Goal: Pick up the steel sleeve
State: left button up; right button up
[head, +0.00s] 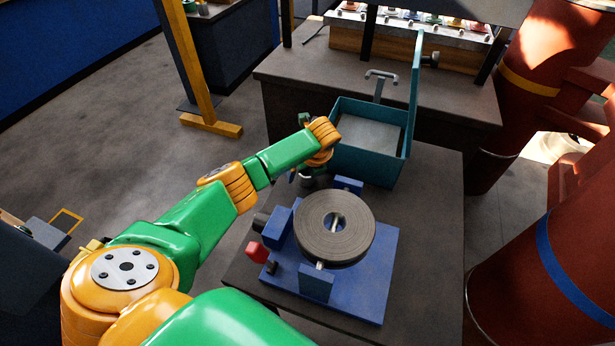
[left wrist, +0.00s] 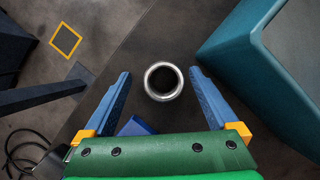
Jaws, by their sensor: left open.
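The steel sleeve (left wrist: 163,97) is a short, shiny, hollow ring, seen end-on from above in the left wrist view. My left gripper (left wrist: 160,73) is open, with one blue finger on each side of the sleeve. Gaps show between the sleeve and both fingers, and I cannot tell the height difference. In the head view my left gripper (head: 312,174) points down over the table beside the teal box, and my wrist hides most of that spot. I cannot make out the sleeve clearly there. My right gripper is not in view.
The open teal box (head: 345,155) stands just right of my left gripper, its lid upright. The dark table (head: 435,215) is bare at right. Red pipes (head: 530,75) stand beyond.

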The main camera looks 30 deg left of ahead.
pick_arm(q)
jog(key=shift+w+f, duration=0.3)
jog(key=shift+f, duration=0.15)
jog(key=shift+s+r, duration=0.1)
jog(key=c, duration=0.7)
grip_shut()
jog(key=shift+r, duration=0.1)
